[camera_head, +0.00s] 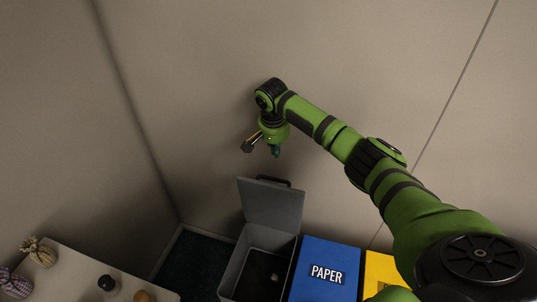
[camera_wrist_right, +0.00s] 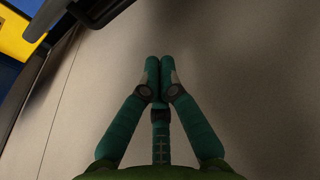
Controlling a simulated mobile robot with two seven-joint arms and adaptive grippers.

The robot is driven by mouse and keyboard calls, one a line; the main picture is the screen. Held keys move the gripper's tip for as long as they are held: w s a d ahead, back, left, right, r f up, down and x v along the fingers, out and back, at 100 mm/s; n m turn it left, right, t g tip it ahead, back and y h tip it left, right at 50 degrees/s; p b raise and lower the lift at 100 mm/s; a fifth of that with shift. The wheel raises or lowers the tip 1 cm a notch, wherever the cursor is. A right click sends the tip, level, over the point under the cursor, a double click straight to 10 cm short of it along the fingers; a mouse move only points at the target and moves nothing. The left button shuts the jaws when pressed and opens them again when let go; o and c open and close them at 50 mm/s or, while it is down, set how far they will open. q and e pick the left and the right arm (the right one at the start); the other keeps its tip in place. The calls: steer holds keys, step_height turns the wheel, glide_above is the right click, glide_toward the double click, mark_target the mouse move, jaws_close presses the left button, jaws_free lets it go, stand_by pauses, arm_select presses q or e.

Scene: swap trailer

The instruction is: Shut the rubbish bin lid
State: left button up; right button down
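The grey rubbish bin (camera_head: 236,265) stands against the back wall. Its lid (camera_head: 272,205) is open and stands almost upright, with a dark handle (camera_head: 274,181) at its top edge. A small pale item lies inside the bin. My right gripper (camera_head: 276,152) hangs above the lid's top edge, apart from it, close to the wall. In the right wrist view my right gripper (camera_wrist_right: 160,65) has its fingers together with nothing between them. A dark grey part, probably the lid or its handle, shows at the top left there. My left gripper is not in view.
A blue PAPER bin (camera_head: 325,255) and a yellow bin (camera_head: 378,268) stand right of the grey bin. A pale table (camera_head: 75,265) at lower left bears small sacks and a dark-topped jar (camera_head: 108,284). Dark floor shows between the table and the grey bin.

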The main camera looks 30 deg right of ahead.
step_height(320, 180, down, 7)
steer(key=s+a+p, duration=0.1)
steer(key=p, duration=0.1)
steer(key=shift+s+a, duration=0.2)
steer(key=shift+s, duration=0.15)
steer(key=shift+f, duration=0.1)
stand_by(0.4)
